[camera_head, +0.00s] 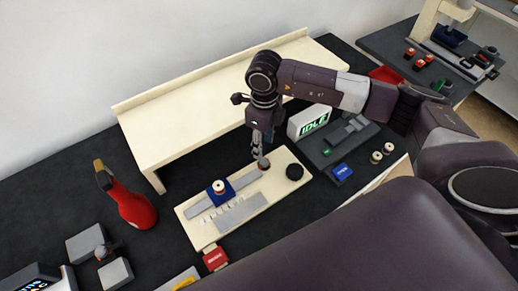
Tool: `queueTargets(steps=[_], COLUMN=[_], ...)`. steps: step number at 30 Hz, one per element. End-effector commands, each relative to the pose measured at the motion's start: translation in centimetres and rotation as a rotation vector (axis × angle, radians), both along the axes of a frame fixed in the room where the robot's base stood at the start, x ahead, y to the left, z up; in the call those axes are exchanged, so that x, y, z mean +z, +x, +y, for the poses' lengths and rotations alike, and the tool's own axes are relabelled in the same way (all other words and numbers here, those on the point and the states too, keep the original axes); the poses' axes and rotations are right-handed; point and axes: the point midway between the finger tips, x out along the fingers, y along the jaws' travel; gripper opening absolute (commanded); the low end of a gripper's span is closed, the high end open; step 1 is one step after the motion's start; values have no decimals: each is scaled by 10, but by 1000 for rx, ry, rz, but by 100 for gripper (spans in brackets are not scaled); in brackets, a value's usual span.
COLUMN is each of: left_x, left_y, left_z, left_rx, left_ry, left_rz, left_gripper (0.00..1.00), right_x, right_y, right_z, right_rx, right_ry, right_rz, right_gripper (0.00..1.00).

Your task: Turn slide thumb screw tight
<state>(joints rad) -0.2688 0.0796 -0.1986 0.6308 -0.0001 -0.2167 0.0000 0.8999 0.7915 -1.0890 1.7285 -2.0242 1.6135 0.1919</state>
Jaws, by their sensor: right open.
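A cream board (272,192) lies on the dark table and bears a grey slide rail (243,181). A blue slide block (219,194) with a pale round top sits on the rail's left part. A small reddish-brown knob (264,163) stands at the rail's right end; I cannot tell whether this is the thumb screw. A black round knob (294,172) sits on the board's right side. My right gripper (259,154) points down just above the reddish-brown knob, open; whether it touches is too small to tell. My left gripper is not in view.
A cream raised shelf (190,120) stands behind the board. A sign reading IDLE (312,122) is right of my gripper. A red bottle (132,205) stands at left. A red tag (215,258) is at the board's front edge. Dark table is free between bottle and board.

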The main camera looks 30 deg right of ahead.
Motion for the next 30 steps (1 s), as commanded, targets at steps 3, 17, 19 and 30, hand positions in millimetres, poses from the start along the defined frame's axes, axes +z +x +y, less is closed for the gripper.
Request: queueTargets(steps=[3,17,19,30], left_x=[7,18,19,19], left_y=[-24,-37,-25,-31], left_z=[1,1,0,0], left_rx=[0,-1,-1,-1], left_ry=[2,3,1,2], left_rz=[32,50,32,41], left_gripper=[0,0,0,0], right_x=[-17,-68,-69,-69], right_y=[-2,-1,-1,-1], right_z=[0,1,1,1], right_rx=[1,2,2,2], right_ry=[0,3,3,3], right_rz=[5,0,0,0], right_gripper=[40,40,40,16])
